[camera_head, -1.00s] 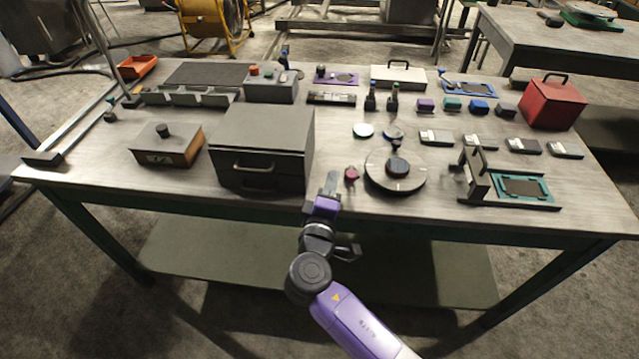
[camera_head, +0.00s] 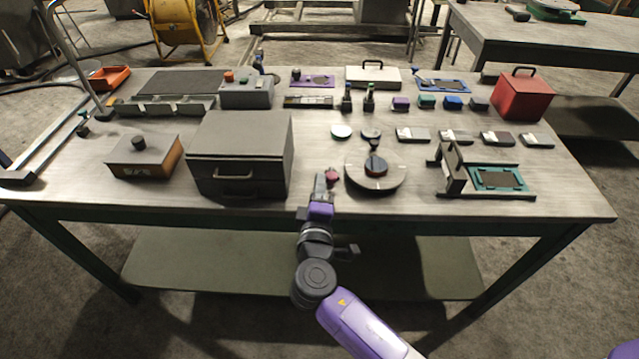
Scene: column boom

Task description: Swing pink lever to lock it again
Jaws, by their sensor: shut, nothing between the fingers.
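The pink lever (camera_head: 332,176) shows as a small pink-red knob near the front edge of the table, just left of a round dial (camera_head: 394,182) with a dark knob. My gripper (camera_head: 320,184) is shut and empty, pointing away from me over the front edge. Its fingertips are close beside the lever's left side. I cannot tell whether they touch it. The lever's base and arm are too small to make out.
A dark drawer box (camera_head: 240,140) stands close to the left of my gripper. A teal-framed fixture (camera_head: 500,179) with an upright plate stands to the right. Several small blocks and cases lie behind. Bare tabletop (camera_head: 300,125) shows between the box and the discs.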

